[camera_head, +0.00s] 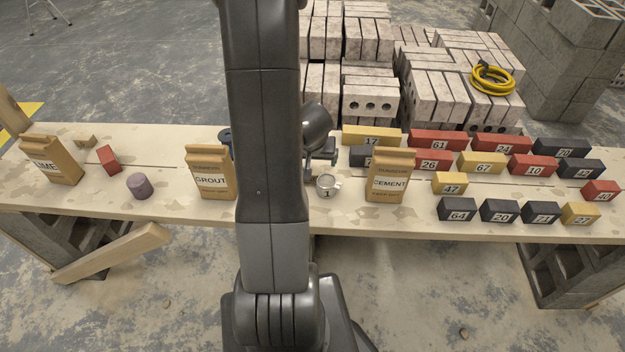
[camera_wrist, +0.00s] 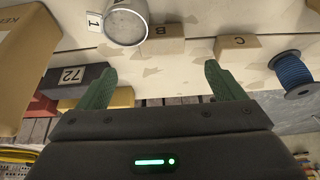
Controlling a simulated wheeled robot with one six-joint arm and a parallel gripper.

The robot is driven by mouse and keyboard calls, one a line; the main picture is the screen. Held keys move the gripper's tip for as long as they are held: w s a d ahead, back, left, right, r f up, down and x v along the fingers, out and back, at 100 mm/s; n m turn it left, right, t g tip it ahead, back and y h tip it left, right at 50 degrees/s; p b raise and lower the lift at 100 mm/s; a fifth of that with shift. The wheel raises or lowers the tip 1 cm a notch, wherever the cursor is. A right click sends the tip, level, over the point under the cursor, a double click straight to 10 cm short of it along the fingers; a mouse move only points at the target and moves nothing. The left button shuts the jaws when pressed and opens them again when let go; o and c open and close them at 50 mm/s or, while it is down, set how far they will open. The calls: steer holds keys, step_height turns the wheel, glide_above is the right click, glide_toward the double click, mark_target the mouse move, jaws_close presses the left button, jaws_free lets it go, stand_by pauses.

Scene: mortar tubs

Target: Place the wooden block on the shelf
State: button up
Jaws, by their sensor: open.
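In the wrist view, two tan blocks rest on the planks: one marked B (camera_wrist: 162,40) and one marked C (camera_wrist: 238,46). Which block the task means I cannot tell. My gripper (camera_wrist: 159,66) is open and empty, its green fingers apart, with blocks B and C ahead of it. In the head view my arm hides most of the gripper and those two blocks. No separate shelf can be made out.
A metal cup marked 1 (camera_head: 327,186) and the cement bag (camera_head: 390,176) stand right of my arm. A blue spool (camera_wrist: 292,72) is near block C. Several numbered blocks crowd the bench's right half.

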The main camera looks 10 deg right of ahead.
mark_target(313, 175)
steer(key=b+x, duration=0.6)
steer(key=x, duration=0.4)
steer(key=shift+r, duration=0.1)
steer(key=shift+a, duration=0.1)
steer(key=c, duration=1.1)
steer(key=shift+c, duration=0.2)
